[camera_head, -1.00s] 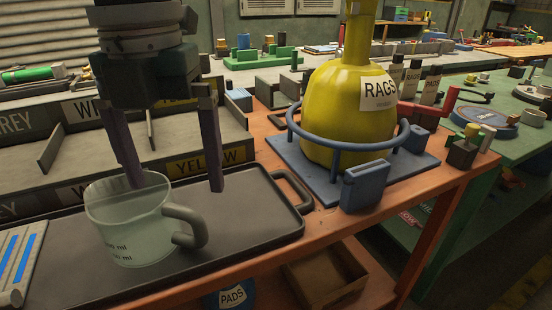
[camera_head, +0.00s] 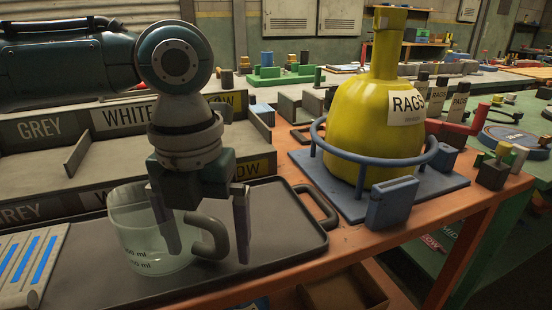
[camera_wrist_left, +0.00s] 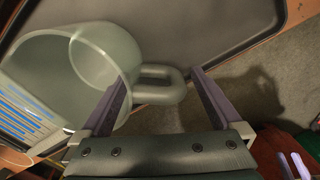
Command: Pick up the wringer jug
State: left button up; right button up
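The wringer jug (camera_head: 136,232) is a clear, pale-green measuring jug with ml markings and a thick grey handle on its right. It stands upright on a dark tray (camera_head: 276,222). My left gripper (camera_head: 208,256) points down at the jug's handle side, with its fingers spread and the handle (camera_head: 211,236) between or just behind them. In the left wrist view the jug (camera_wrist_left: 62,72) lies at upper left, and its handle (camera_wrist_left: 160,84) reaches toward the gap between the open fingers of my left gripper (camera_wrist_left: 160,85). Finger contact cannot be told.
A yellow rags flask (camera_head: 375,120) stands in a blue ring holder (camera_head: 440,180) to the right. Behind the tray is a sorting rack (camera_head: 40,165) with colour labels. A blue-striped grey block (camera_head: 30,262) lies left of the jug. The tray's right part is clear.

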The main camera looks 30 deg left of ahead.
pick_arm(q)
jog(key=c, duration=1.4)
